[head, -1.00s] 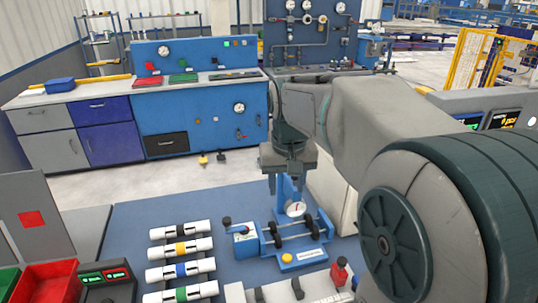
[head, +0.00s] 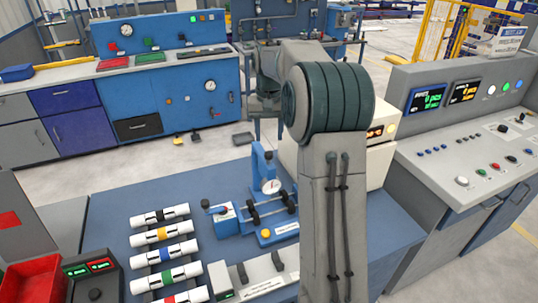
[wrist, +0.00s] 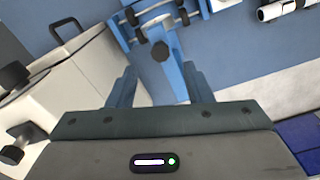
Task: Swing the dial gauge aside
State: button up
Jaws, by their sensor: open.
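The dial gauge (head: 271,187) has a round white face and hangs from a blue bracket (head: 258,160) at the back of a blue roller fixture (head: 228,226). In the head view it stands over the black rollers. My gripper (wrist: 160,82) is open and empty. In the wrist view its two blue-grey fingers point at the blue bracket, which shows between and beyond them with a black knob (wrist: 160,51) on it. In the head view my gripper (head: 267,112) is behind and above the fixture, partly hidden by my arm. I cannot tell whether a finger touches the bracket.
Several white pipes with coloured bands (head: 165,233) lie in a rack left of the fixture. A grey clamp block (head: 255,276) sits in front. A cream box (head: 378,160) stands at right, beside a control console (head: 470,150). A red bin (head: 35,280) is at lower left.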

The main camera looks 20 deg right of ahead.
aim_at(269, 154)
notch_tip(269, 154, down, 9)
jog(key=shift+r+p, duration=0.1)
jog(key=shift+p, duration=0.45)
grip_shut()
